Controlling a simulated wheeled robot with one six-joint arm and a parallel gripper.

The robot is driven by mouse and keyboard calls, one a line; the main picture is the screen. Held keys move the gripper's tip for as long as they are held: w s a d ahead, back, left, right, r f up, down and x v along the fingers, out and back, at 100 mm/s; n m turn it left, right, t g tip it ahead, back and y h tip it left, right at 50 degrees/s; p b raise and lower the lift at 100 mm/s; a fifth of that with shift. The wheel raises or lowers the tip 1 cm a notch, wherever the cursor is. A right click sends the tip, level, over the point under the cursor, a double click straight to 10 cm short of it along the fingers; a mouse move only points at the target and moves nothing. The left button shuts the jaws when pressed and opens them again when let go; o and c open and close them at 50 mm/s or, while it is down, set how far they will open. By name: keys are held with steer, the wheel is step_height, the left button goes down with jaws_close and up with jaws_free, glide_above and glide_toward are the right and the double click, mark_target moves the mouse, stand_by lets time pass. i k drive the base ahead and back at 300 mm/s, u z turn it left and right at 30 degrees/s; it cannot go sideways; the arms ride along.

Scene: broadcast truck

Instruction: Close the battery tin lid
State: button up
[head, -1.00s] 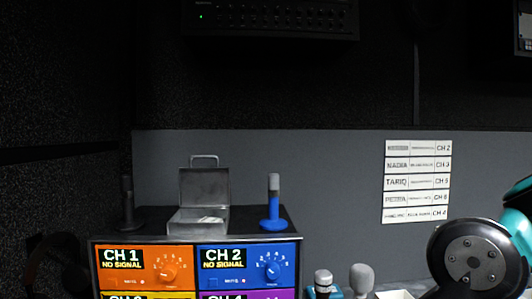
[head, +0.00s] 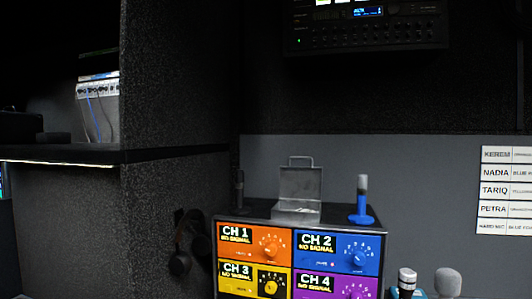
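The battery tin (head: 296,214) is a small grey metal box on top of the coloured channel unit. Its lid (head: 301,184) stands upright, hinged open at the back, with a handle loop at the lid's upper edge. Something pale lies inside the tin, too small to make out. My gripper is not in view.
The channel unit (head: 300,228) has orange, blue, yellow and purple panels with knobs. A blue-based microphone (head: 362,203) stands right of the tin, and a dark one (head: 239,188) stands left. Headphones (head: 181,248) hang on the left partition. More microphones (head: 447,282) stand lower right.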

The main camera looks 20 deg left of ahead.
mark_target(297, 184)
steer(key=u, duration=0.65)
steer(key=i, duration=0.7)
steer(key=u, duration=0.6)
